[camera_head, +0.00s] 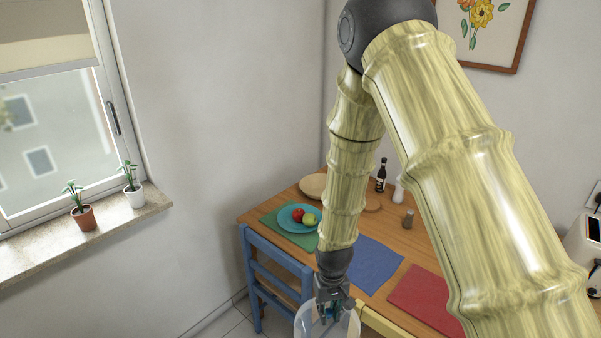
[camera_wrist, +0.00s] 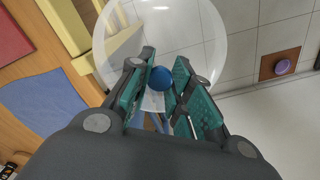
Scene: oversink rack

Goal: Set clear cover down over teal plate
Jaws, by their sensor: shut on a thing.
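The teal plate (camera_head: 290,219) lies on a green placemat (camera_head: 278,232) at the table's left end. It holds a red fruit (camera_head: 298,215) and a green fruit (camera_head: 309,220). My gripper (camera_head: 331,308) is at the lower middle, in front of the table's near edge and apart from the plate. In the wrist view my gripper (camera_wrist: 160,92) has its teal fingers on either side of the blue knob (camera_wrist: 161,78) of the clear cover (camera_wrist: 205,35). The cover's dome also shows below my gripper in the head view (camera_head: 301,325), cut off by the frame's bottom edge.
A blue placemat (camera_head: 369,263) and a red placemat (camera_head: 425,298) lie on the wooden table (camera_head: 398,240). A dark bottle (camera_head: 381,176), a white shaker (camera_head: 398,193), a brown shaker (camera_head: 409,218) and a tan bowl (camera_head: 312,186) stand toward the back. A blue chair (camera_head: 262,268) is at the near left side.

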